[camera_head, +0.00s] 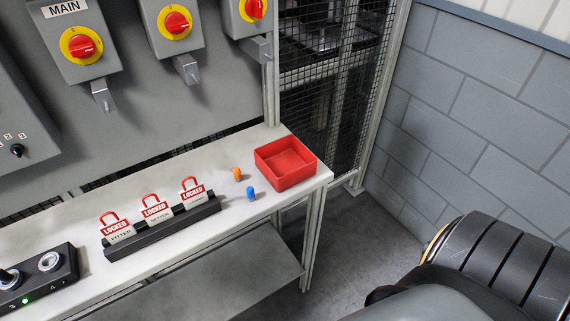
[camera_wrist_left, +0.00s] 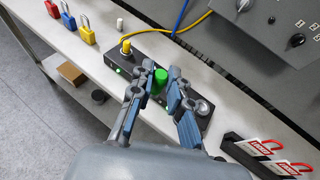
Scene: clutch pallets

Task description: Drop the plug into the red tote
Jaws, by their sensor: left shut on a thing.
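A green plug (camera_wrist_left: 159,80) is between the fingertips of my left gripper (camera_wrist_left: 160,85) in the left wrist view. The gripper is shut on it, over the black socket box (camera_wrist_left: 200,122). I cannot tell whether the plug's lower end is in a socket or clear of the box, as the fingers hide it. In the head view the red tote (camera_head: 285,163) stands empty at the right end of the bench. My left gripper is outside the head view, and my right gripper shows in neither view.
An orange piece (camera_head: 237,174) and a blue piece (camera_head: 251,194) stand beside the tote. A black rack (camera_head: 165,232) holds several red locked tags. A yellow plug (camera_wrist_left: 126,46) with a cable sits on the socket box. Several coloured padlocks (camera_wrist_left: 87,30) line the bench edge.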

